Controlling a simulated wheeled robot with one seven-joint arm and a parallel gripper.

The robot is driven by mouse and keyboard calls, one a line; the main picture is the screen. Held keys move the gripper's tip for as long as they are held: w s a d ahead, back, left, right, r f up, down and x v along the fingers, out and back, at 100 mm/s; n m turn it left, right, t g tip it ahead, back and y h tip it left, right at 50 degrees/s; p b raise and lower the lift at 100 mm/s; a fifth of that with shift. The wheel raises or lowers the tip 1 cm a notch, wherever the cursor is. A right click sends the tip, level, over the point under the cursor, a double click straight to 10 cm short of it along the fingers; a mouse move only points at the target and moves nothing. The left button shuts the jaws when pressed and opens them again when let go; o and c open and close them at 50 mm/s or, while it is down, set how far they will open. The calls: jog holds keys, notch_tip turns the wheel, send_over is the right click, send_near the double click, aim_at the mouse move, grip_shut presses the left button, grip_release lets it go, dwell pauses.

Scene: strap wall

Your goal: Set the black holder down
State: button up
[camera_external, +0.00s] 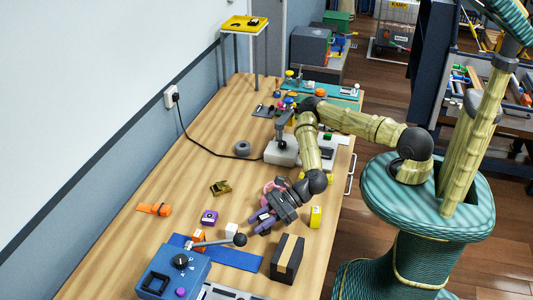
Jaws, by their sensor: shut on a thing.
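My gripper (262,220) has purple fingers and points down and to the left, low over the wooden table. It is shut on the black holder, which is small in this view and mostly hidden by the fingers and the dark gripper body. I cannot tell whether the holder touches the table.
The wooden table (150,238) has a black box with a tan stripe (287,258) in front of my gripper. A yellow block (315,217) stands to the right. A white cube (231,230), purple block (209,217) and blue lever device (173,272) are left.

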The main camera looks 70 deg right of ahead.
aim_at(267, 215)
jog(key=shift+f, duration=0.15)
jog(key=o, duration=1)
jog(key=shift+o, duration=0.2)
jog(key=shift+r, duration=0.2)
jog(key=p+v, duration=0.1)
jog(key=v, duration=0.3)
jog(key=shift+r+p, duration=0.2)
jog(key=shift+p, duration=0.1)
jog(key=p+v, duration=0.5)
jog(key=p, duration=0.4)
jog(key=p+v, duration=0.3)
jog(key=shift+f, duration=0.15)
